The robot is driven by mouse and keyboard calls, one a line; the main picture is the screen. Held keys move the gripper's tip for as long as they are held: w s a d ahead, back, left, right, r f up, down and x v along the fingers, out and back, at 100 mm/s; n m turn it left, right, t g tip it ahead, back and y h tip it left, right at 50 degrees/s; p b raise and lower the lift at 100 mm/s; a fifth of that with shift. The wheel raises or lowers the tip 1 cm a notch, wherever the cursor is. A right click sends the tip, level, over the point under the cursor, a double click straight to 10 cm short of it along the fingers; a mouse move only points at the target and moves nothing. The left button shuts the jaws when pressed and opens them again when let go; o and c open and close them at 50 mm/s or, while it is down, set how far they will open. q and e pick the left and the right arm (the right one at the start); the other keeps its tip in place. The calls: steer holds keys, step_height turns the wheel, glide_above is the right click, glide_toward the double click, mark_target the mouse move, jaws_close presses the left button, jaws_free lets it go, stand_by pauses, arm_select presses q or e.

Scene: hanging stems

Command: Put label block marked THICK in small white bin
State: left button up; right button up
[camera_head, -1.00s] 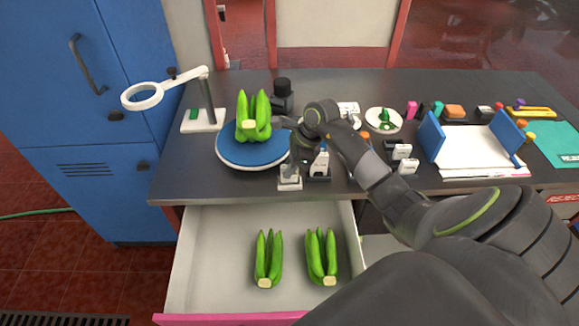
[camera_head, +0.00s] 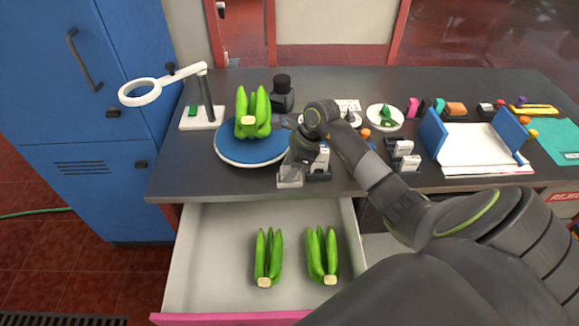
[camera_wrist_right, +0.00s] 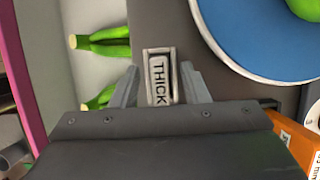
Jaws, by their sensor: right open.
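The label block marked THICK (camera_wrist_right: 159,80) shows in the right wrist view, dark lettering on a light face, inside a narrow pale rim. That rim appears to be the small white bin (camera_wrist_right: 147,52); the block seems to sit within it. In the head view the bin (camera_head: 290,183) stands at the table's front edge, and my gripper partly hides its contents. My right gripper (camera_wrist_right: 160,83) is open, its fingers on either side of the block and rim with gaps. In the head view the right gripper (camera_head: 293,167) is just over the bin. My left gripper is not in view.
A blue round plate (camera_head: 235,155) with green bananas (camera_head: 253,112) is left of the bin. An open drawer (camera_head: 205,245) below holds two more bunches. A dark holder with a white-topped item (camera_head: 320,160) stands close right. A magnifier stand (camera_head: 202,117) is further left.

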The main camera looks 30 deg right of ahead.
steer(key=b+v, duration=0.3)
steer(key=v, duration=1.4)
steer(key=shift+r+b, duration=0.2)
steer(key=shift+b, duration=0.2)
steer(key=shift+d, duration=0.1)
